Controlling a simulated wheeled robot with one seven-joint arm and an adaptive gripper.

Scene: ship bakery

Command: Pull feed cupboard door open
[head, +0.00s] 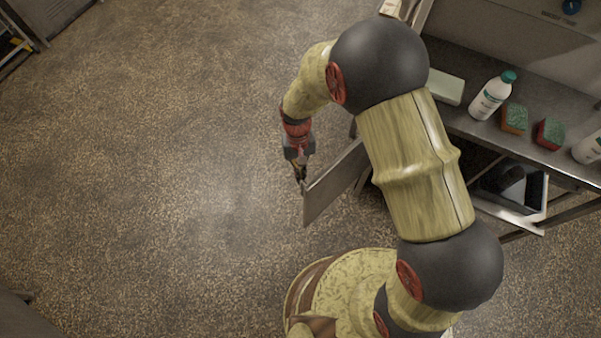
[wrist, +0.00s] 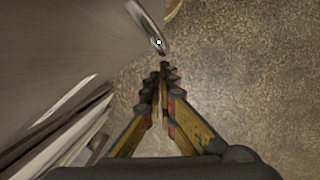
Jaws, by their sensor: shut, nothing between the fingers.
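The cupboard door is a flat grey panel (head: 332,186) under the bench, standing swung out from it, partly hidden behind my arm. In the wrist view the door's broad face (wrist: 70,45) fills the upper left. A metal bar handle (wrist: 147,24) shows on it, ahead of my fingertips. My gripper (head: 301,179) is beside the door's outer edge, on its left side. In the wrist view my gripper (wrist: 163,75) has its fingers together and empty, a little short of the handle's near end. I cannot tell whether they touch the door.
A white tray (head: 512,213) sits below. The speckled floor (head: 150,180) at the left is clear.

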